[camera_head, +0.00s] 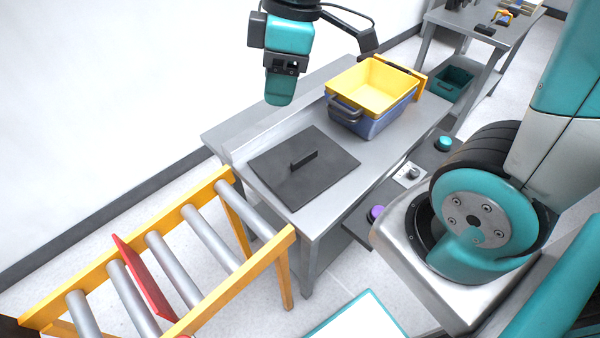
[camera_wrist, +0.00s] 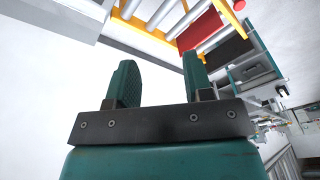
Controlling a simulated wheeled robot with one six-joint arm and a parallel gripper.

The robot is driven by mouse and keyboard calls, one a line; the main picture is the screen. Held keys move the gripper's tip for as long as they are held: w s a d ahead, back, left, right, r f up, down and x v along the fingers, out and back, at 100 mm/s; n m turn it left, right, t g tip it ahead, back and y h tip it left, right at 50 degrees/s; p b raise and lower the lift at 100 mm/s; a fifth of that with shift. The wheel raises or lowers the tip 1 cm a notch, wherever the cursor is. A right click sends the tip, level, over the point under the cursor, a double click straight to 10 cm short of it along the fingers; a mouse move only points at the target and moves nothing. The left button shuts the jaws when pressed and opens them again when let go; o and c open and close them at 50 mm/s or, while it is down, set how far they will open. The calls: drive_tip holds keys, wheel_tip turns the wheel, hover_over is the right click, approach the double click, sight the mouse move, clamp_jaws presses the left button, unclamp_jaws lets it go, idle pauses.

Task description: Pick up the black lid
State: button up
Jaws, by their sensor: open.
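The black lid (camera_head: 318,178) is a flat dark square plate with a raised bar handle on its middle. It lies flat on the near left end of the grey metal table in the head view. My gripper (camera_head: 280,97) hangs above the far edge of the table, up and a little left of the lid, clear of it. In the wrist view the two teal fingers of my gripper (camera_wrist: 160,75) stand apart with nothing between them. I cannot make out the lid in the wrist view.
A yellow bin set in a blue one (camera_head: 372,92) stands on the table (camera_head: 225,140) right of the lid. A yellow-framed roller conveyor (camera_head: 188,232) with a red bar (camera_head: 143,277) is at lower left. A control panel (camera_head: 410,174) with buttons runs along the table's front.

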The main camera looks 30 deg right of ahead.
drive_tip(key=w+d+f+n+h+b, duration=0.1)
drive_tip(key=w+d+f+n+b, duration=0.4)
drive_tip(key=f, duration=0.4)
drive_tip(key=w+d+f+n+h+b, duration=0.1)
drive_tip(key=w+d+f+n+b, duration=0.15)
drive_tip(key=w+d+f, duration=0.5)
drive_tip(key=b, duration=0.1)
hover_over(304, 155)
drive_tip(key=shift+g, duration=0.3)
wheel_tip(304, 155, down, 12)
drive_tip(key=shift+s+f, duration=0.1)
drive_tip(key=shift+f, duration=2.9)
clamp_jaws()
